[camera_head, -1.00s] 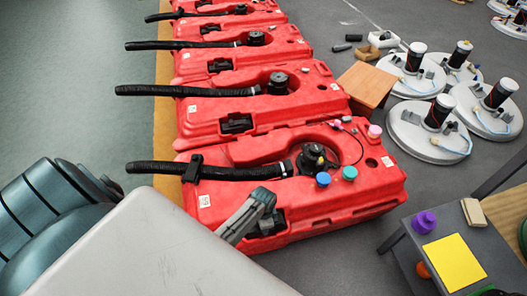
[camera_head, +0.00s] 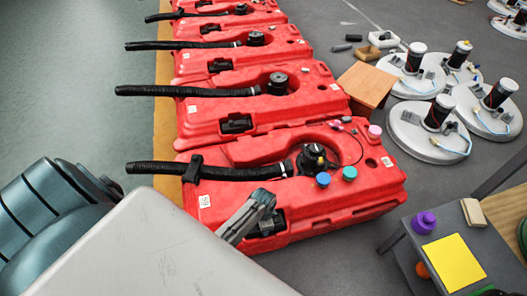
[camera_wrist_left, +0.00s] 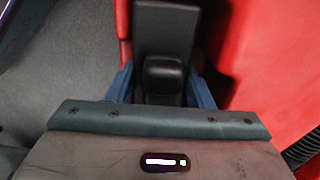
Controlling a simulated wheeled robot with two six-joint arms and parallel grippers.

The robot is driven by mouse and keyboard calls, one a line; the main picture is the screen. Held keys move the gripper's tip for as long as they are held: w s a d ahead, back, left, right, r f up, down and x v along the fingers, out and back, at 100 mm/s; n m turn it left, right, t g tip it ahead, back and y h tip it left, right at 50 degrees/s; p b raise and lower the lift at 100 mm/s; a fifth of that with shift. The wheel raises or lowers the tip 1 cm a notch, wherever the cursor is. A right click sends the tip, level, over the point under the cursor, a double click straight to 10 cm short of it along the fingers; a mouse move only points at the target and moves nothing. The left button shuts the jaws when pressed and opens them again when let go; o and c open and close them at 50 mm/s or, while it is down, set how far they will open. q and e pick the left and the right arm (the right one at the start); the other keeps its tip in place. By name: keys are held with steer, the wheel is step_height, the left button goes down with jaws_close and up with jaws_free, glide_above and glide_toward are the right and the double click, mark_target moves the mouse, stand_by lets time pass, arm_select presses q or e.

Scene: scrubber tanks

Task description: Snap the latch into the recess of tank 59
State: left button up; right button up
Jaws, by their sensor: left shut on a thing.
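The nearest red tank (camera_head: 330,190) has a small white label (camera_head: 205,201) whose number I cannot read surely. A recess with a dark latch (camera_head: 268,226) is in its near side. My left gripper (camera_head: 262,203) reaches down to this recess from the front left. Whether the latch is fully seated is hidden by the gripper. My right gripper is not in view.
More red tanks (camera_head: 265,105) with black hoses stand behind in a row. A black hose (camera_head: 240,173) lies along the near tank's top. A grey stand (camera_head: 460,225) with a yellow sheet and a purple knob is at right. White round bases (camera_head: 430,135) stand behind it.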

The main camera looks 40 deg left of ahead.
arm_select(q)
steer(key=shift+f, duration=0.4)
steer(key=shift+c, duration=0.5)
steer(key=o, duration=1.3)
steer(key=shift+c, duration=0.2)
steer(key=shift+o, duration=0.5)
steer(key=o, duration=0.3)
steer(key=shift+w+a+r, duration=0.1)
steer(key=shift+w+a, duration=0.05)
steer(key=shift+c, duration=0.5)
